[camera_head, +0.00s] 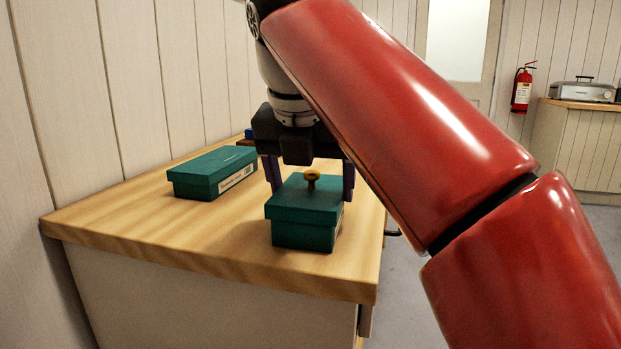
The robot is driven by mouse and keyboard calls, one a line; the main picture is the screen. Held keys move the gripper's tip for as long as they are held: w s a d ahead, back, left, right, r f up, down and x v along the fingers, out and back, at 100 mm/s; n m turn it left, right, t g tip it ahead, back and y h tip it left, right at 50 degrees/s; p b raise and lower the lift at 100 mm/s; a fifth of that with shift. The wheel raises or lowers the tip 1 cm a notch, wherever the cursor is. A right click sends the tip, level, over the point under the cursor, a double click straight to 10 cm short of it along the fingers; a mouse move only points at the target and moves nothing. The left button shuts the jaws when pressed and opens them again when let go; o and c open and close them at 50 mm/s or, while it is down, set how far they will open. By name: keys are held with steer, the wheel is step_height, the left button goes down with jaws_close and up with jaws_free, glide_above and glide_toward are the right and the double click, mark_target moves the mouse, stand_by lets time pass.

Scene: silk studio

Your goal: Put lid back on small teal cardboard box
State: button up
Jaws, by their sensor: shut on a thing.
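The small teal cardboard box (303,237) stands near the front right of the wooden worktop. Its teal lid (290,196), with a yellow knob on top, is directly over the box and level with it. The lid looks to be resting on the box, but I cannot tell whether it is fully seated. My gripper (311,188) points down over the lid, with one dark finger at its left side and one at its right, shut on the lid. The fingertips are partly hidden behind the lid.
A longer teal box (206,176) with a white label lies at the back left of the worktop (170,225), near the wall. The front left of the worktop is clear.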

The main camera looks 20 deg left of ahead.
steer(key=shift+f+b, duration=0.4)
steer(key=shift+f, duration=0.2)
stand_by(0.4)
steer(key=o, duration=1)
steer(key=shift+p+v, duration=2.4)
steer(key=shift+v, duration=1.6)
steer(key=w+d+f+m, duration=0.1)
steer(key=d+m, duration=0.2)
steer(key=d+f+m, duration=0.1)
steer(key=d+m, duration=0.2)
steer(key=w+d+f+m, duration=0.1)
steer(key=d+m, duration=0.1)
steer(key=d, duration=0.1)
steer(key=shift+w+f+m+t, duration=0.3)
steer(key=shift+w+f+m, duration=0.05)
steer(key=shift+f+m, duration=0.05)
steer(key=s+d+f+m, duration=0.3)
steer(key=d+f+m, duration=0.4)
steer(key=f+m, duration=0.2)
steer(key=s+d+f+m, duration=0.3)
steer(key=d+f+m, duration=0.5)
steer(key=f+m, duration=0.1)
steer(key=s+d+f+m, duration=0.4)
steer(key=d+f+m, duration=0.4)
steer(key=f+m, duration=0.1)
steer(key=shift+d+m+t+h, duration=0.15)
steer(key=shift+m+t+h, duration=0.15)
steer(key=shift+m, duration=0.6)
